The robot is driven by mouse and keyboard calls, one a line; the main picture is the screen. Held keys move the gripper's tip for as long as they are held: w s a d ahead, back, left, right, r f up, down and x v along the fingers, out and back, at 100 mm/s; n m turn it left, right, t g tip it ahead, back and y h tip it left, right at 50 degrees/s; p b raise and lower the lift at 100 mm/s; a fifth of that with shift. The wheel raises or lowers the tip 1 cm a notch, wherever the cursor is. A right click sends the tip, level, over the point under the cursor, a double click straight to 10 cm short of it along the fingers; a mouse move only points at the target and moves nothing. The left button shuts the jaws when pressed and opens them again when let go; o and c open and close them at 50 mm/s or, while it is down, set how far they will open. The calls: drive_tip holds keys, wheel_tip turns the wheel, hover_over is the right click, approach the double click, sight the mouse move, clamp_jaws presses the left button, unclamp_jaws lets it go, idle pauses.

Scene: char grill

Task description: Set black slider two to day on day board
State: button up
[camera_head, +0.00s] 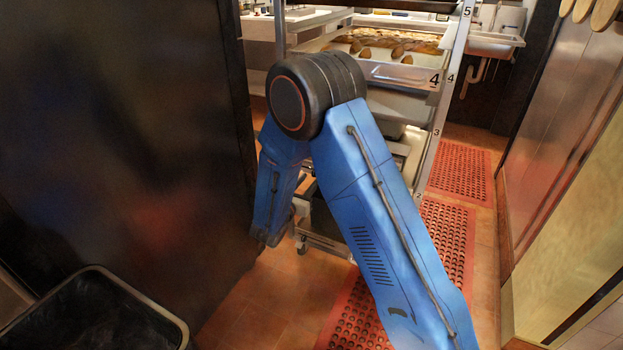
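My blue arm fills the middle of the head view, bent at a dark elbow joint. Its far part reaches down and to the left, close to the large dark panel. My gripper is not in view; the end of the arm is hidden or lies behind the dark panel's edge. The day board and black slider two are not visible in this view.
A large dark panel (110,150) stands at left, with a black bin (130,290) below it. A rack with numbered posts (441,110) holds a food tray (400,72). Red perforated mats (460,172) lie on the tiled floor. A wall (570,130) bounds the right.

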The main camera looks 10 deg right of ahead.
drive_tip(key=v, duration=1.4)
drive_tip(key=s+d+r+m+g+h, duration=0.1)
drive_tip(key=s+d+r+m+g, duration=0.25)
drive_tip(key=d, duration=0.35)
drive_tip(key=s+d+r+m+g, duration=0.2)
drive_tip(key=d+r+m+g, duration=0.15)
drive_tip(key=d, duration=0.25)
drive_tip(key=s+d+r+m+g+h, duration=0.1)
drive_tip(key=s+d+r+m+g, duration=0.2)
drive_tip(key=d, duration=0.4)
drive_tip(key=s+d+r+m+g+y, duration=0.1)
drive_tip(key=s+d+m+g+y, duration=0.2)
drive_tip(key=s+m, duration=0.45)
drive_tip(key=s+d+r+m+g+y, duration=0.15)
drive_tip(key=s+d+m+y, duration=0.3)
drive_tip(key=s, duration=0.55)
drive_tip(key=s+a+r+m+t+y, duration=0.4)
drive_tip(key=s+m+y, duration=0.1)
drive_tip(key=s, duration=0.3)
drive_tip(key=shift+s+r+m+t, duration=0.2)
drive_tip(key=shift+r+m+t, duration=0.2)
drive_tip(key=shift+m, duration=0.5)
